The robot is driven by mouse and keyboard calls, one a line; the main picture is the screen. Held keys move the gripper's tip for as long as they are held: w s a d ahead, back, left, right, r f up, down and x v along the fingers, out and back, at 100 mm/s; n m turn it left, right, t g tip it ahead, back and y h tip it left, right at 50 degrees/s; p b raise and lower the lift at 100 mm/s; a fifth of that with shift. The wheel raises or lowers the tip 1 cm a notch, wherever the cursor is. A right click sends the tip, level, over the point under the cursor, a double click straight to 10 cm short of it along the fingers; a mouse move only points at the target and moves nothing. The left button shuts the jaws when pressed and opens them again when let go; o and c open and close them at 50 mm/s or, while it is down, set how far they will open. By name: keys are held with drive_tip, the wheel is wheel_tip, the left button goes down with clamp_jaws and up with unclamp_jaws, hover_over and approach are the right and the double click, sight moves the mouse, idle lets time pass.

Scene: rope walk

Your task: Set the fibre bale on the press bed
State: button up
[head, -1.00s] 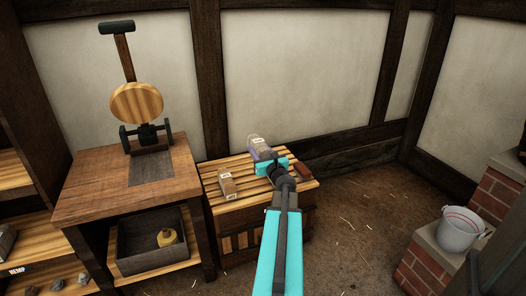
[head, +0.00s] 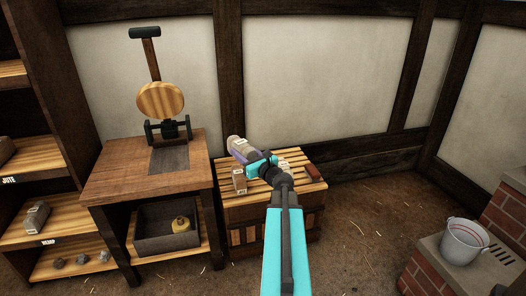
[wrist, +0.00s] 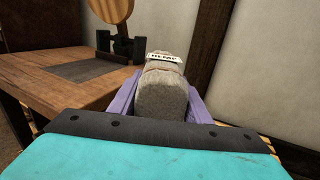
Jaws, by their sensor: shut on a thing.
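A grey-brown fibre bale (head: 236,143) with a white label is between the purple fingers of my gripper (head: 243,152), which is shut on it. In the wrist view the bale (wrist: 161,105) is upright, its label at the top too blurred to read surely. The press bed (head: 168,160) is a dark flat plate let into the wooden press table, left of my gripper and apart from the bale. It also shows bare in the wrist view (wrist: 88,70), at the left beyond the fingers.
The press's round wooden head (head: 161,100) and lever stand behind the bed. Shelves (head: 60,222) stand left, a bucket (head: 463,240) right.

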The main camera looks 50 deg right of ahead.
drive_tip(key=w+a+n+y, duration=0.1)
drive_tip(key=w+a+y, duration=0.1)
drive_tip(key=a, duration=0.3)
drive_tip(key=w+a+r+n+y, duration=0.1)
drive_tip(key=w+a+y, duration=0.1)
drive_tip(key=a, duration=0.3)
drive_tip(key=w+a+n+y, duration=0.2)
drive_tip(key=a, duration=0.4)
drive_tip(key=shift+w+r+t, duration=0.1)
drive_tip(key=shift+r+t, duration=0.05)
drive_tip(key=shift+t, duration=0.15)
drive_tip(key=w+a+n+g+y, duration=0.2)
drive_tip(key=a+n+y, duration=0.35)
drive_tip(key=a, duration=1.25)
drive_tip(key=s+a+f+n+g+y+b, duration=0.1)
drive_tip(key=a+f+n+g+y+b, duration=0.1)
drive_tip(key=a, duration=0.7)
drive_tip(key=s+a+f+n+g+y+b, duration=0.2)
drive_tip(key=a+f+y+b, duration=0.3)
drive_tip(key=a+b, duration=0.3)
drive_tip(key=a+f+g, duration=0.1)
drive_tip(key=a, duration=0.1)
drive_tip(key=shift+s+a+f+g+y, duration=0.3)
drive_tip(key=shift+g+y, duration=0.05)
drive_tip(key=shift+g, duration=0.05)
drive_tip(key=shift+s, duration=0.1)
